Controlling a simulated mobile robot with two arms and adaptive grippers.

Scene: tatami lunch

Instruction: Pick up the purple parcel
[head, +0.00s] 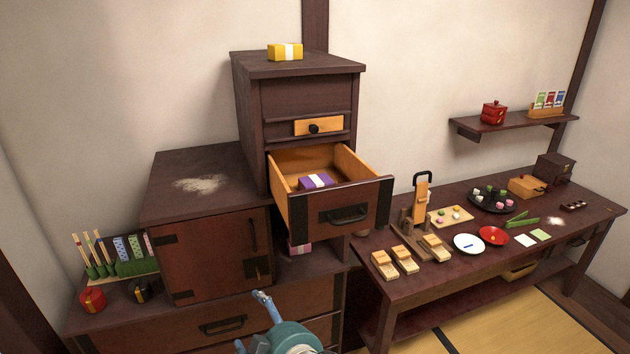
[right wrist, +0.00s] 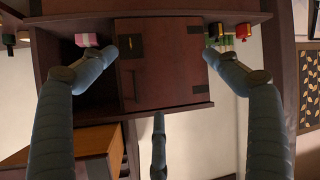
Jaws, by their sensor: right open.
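The purple parcel (head: 312,183) with a pale band lies inside the open drawer (head: 284,205) of the tall dark cabinet, in the head view. The drawer's front wall stands between it and me. My right gripper (head: 254,321) is at the bottom of the head view, lower than the drawer and nearer to me, apart from the parcel. In the right wrist view its fingers (right wrist: 158,75) are spread wide with nothing between them. The purple parcel does not show there; part of the open drawer (right wrist: 52,152) does. My left gripper is not in view.
A yellow parcel (head: 285,52) sits on the cabinet top. A pink parcel (head: 299,247) lies in the niche below the drawer, beside the closed cabinet door (head: 215,255). A low table (head: 395,299) with dishes and wooden pieces stands at right.

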